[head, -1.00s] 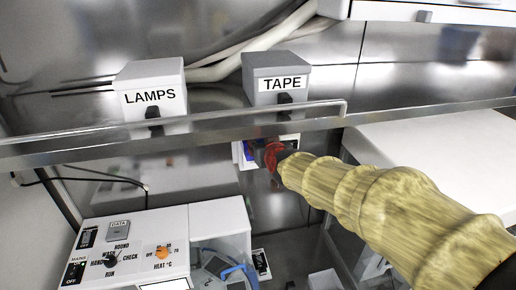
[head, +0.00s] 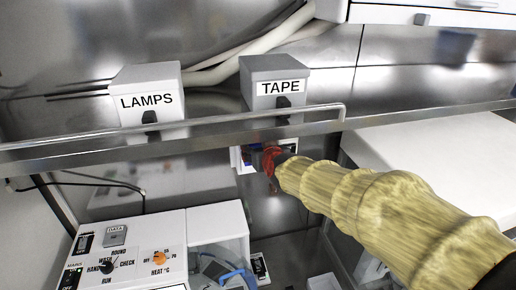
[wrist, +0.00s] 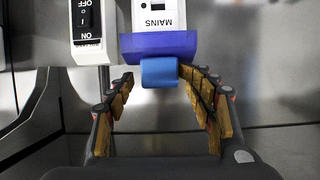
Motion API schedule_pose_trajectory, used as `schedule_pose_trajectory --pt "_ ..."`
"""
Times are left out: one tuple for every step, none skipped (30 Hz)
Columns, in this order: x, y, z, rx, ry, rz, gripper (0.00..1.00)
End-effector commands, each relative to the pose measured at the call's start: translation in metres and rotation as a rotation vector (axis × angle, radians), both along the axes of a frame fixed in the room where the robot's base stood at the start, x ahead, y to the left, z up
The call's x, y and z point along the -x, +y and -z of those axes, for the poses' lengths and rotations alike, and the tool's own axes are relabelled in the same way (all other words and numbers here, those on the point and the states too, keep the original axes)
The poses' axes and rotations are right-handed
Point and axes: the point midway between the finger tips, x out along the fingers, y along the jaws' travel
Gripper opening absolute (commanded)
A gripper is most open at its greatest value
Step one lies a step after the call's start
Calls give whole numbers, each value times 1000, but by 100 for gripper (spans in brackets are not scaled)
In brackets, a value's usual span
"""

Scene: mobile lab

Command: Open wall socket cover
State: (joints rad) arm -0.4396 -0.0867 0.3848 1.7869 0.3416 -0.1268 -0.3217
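The wall socket (wrist: 161,18) is a white unit marked MAINS, upside down in the wrist view. Its blue cover (wrist: 160,44) lies across it and appears closed, with a lighter blue tab (wrist: 160,73) sticking out toward me. My gripper (wrist: 156,80) is open, with its fingers on either side of the tab. The right fingertip is close to the tab; I cannot tell if it touches. The left fingertip stands apart from it. In the head view the socket (head: 245,157) is mostly hidden behind my gripper (head: 268,160), under the shelf.
A switch (wrist: 87,25) marked ON and OFF sits left of the socket in the wrist view. A metal shelf with a rail (head: 230,117) runs just above my gripper, holding LAMPS (head: 147,95) and TAPE (head: 275,85) boxes. A control console (head: 130,255) stands below left.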

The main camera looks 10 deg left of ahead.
Motion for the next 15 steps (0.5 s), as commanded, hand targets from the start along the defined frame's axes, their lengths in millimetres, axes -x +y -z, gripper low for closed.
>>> schedule_pose_trajectory --pt "0 0 0 0 1 0 52" --pt "0 0 1 0 1 0 52" --pt "0 0 0 0 1 0 52" --pt "0 0 0 0 1 0 52" --pt "0 0 0 0 1 0 52" --pt "1 -1 0 0 0 0 52" --pt "2 -1 -1 0 0 0 52" --pt "4 -2 -2 0 0 0 52" --pt "7 -3 -4 -1 0 0 52" --pt "11 -4 -5 -2 1 1 52" --pt "14 -6 -7 -2 0 1 52" --pt "20 -8 -10 -1 -1 -1 52" --pt "25 -10 -12 -2 -1 -1 52" --pt "30 -12 -16 -3 -2 0 52" --pt "38 -15 -18 -3 -1 0 52"
